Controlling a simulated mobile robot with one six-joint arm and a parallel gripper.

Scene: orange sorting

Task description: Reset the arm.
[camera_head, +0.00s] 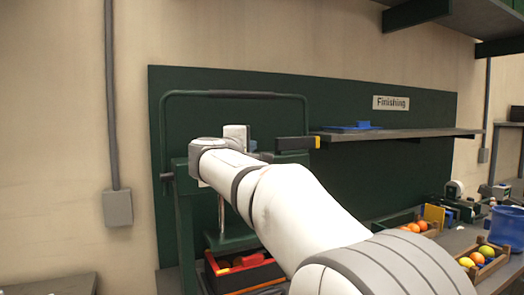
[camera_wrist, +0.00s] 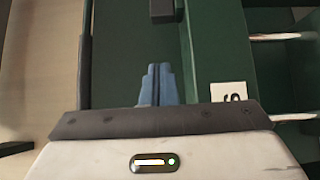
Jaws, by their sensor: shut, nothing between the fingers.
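My white arm reaches up and left from the lower right of the head view, in front of the dark green board (camera_head: 350,100). Behind the fingers is dark green structure, with no object close to the fingertips.
A green frame (camera_head: 235,95) stands behind my arm. A shelf (camera_head: 400,134) bears a blue item (camera_head: 352,127). Crates with oranges (camera_head: 417,226) and mixed fruit (camera_head: 486,250) stand at right, beside a blue bin (camera_head: 506,226). A red-and-black box (camera_head: 240,274) sits below my arm.

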